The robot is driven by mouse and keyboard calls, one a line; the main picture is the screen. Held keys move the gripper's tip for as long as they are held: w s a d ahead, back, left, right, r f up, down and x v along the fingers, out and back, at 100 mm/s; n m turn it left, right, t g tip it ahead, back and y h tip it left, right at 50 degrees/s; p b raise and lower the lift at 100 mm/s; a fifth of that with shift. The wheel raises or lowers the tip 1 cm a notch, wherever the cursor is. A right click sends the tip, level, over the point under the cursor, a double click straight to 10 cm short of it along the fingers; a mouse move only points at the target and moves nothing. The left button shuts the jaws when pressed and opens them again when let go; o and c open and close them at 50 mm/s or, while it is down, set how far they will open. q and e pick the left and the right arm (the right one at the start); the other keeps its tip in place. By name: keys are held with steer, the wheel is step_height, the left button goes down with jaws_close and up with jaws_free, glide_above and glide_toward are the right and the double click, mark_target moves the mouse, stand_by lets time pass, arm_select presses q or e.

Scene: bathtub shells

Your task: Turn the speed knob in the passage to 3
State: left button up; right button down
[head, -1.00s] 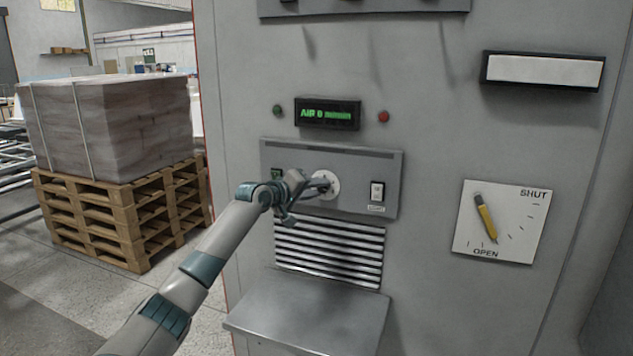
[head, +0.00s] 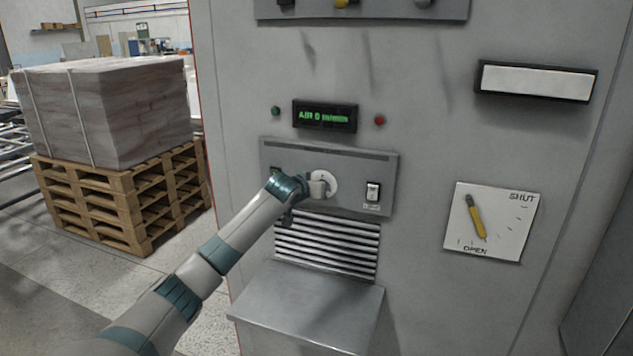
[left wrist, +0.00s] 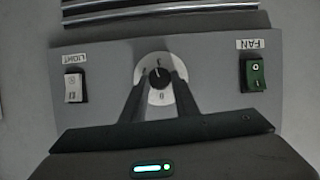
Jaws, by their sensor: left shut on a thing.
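The speed knob is a small black knob (left wrist: 160,76) on a round white dial (left wrist: 159,97) with numerals, between two switches. My left gripper (left wrist: 159,82) is shut on the knob, one finger on each side. The knob's light mark points roughly up in the upside-down left wrist view; which numeral it meets is too small to tell. In the head view the dial (head: 329,181) is partly hidden behind my left gripper (head: 316,190). The green display (head: 324,116) above seems to read AIR 0 m/min. My right gripper is not in view.
A green FAN switch (left wrist: 253,75) and a white LIGHT switch (left wrist: 73,87) flank the knob. A metal shelf (head: 305,305) juts out below the louvres (head: 327,246). A yellow lever (head: 476,217) on a SHUT/OPEN plate is at right. A loaded pallet (head: 125,200) stands at left.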

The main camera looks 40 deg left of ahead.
arm_select(q)
steer(key=shift+d+f+m+g+y+p, duration=0.15)
steer(key=shift+m+y+p, duration=0.2)
steer(key=shift+m, duration=0.2)
steer(key=shift+d+m+g+y+p, duration=0.1)
steer(key=shift+m+g+y+p, duration=0.1)
steer(key=shift+m+y, duration=0.3)
steer(key=o, duration=1.1)
steer(key=shift+c, duration=0.2)
steer(key=shift+a, duration=0.1)
steer(key=b+v, duration=0.6)
steer(key=v, duration=1.1)
steer(key=shift+s, duration=0.15)
